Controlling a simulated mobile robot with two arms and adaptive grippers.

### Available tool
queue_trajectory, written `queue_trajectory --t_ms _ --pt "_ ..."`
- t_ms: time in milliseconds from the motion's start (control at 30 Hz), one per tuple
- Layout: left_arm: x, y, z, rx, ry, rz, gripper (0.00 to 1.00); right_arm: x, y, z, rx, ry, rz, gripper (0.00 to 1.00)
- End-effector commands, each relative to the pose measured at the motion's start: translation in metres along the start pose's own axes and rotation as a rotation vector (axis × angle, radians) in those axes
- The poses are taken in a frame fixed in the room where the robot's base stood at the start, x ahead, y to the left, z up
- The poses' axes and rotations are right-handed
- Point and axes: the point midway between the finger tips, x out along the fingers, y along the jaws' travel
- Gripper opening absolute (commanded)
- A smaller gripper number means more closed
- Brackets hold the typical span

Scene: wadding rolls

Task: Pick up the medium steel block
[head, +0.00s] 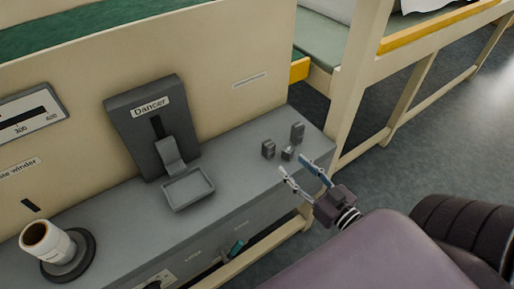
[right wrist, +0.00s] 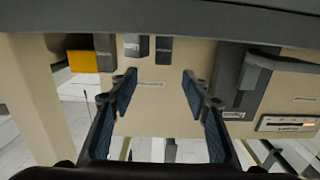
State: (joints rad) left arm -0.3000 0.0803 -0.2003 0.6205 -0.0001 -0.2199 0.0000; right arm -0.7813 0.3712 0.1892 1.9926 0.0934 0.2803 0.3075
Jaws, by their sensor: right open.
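Three small dark steel blocks stand on the right end of the grey ledge. The large one (head: 297,132) is at the back right, the medium block (head: 268,149) at the left, and the smallest (head: 288,153) between them, nearer the front. In the upside-down right wrist view the medium block (right wrist: 163,50) is rightmost, the small one (right wrist: 131,45) in the middle, the large one (right wrist: 105,48) leftmost. My right gripper (head: 294,166) is open and empty, just in front of the blocks. In the wrist view its fingertips (right wrist: 159,78) are spread, with no block between them. My left gripper is not in view.
The grey ledge (head: 235,160) carries a Dancer panel (head: 150,125) with a shallow tray (head: 188,188), left of the blocks. A white roll (head: 45,243) stands on a dark round base farther left. A cream wall (head: 235,50) rises behind; a cream post (head: 355,90) stands right.

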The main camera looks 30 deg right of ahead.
Motion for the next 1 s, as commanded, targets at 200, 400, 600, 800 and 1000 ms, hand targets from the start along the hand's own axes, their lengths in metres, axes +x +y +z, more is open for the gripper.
queue_trajectory --t_ms 200,400,600,800,1000 --pt "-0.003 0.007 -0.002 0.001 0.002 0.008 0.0 0.025 -0.001 -0.006 0.001 0.011 -0.003 0.43" --pt "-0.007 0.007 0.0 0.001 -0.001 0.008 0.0 0.054 -0.001 -0.005 0.002 0.008 -0.002 0.43" --pt "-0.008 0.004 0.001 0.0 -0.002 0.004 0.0 0.068 -0.001 -0.003 0.001 0.005 -0.002 0.43" --pt "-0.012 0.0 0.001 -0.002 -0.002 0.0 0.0 0.085 -0.004 -0.005 0.0 0.008 -0.002 0.43" --pt "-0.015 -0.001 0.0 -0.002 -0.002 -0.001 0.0 0.111 -0.007 -0.003 0.001 0.006 -0.002 0.43"
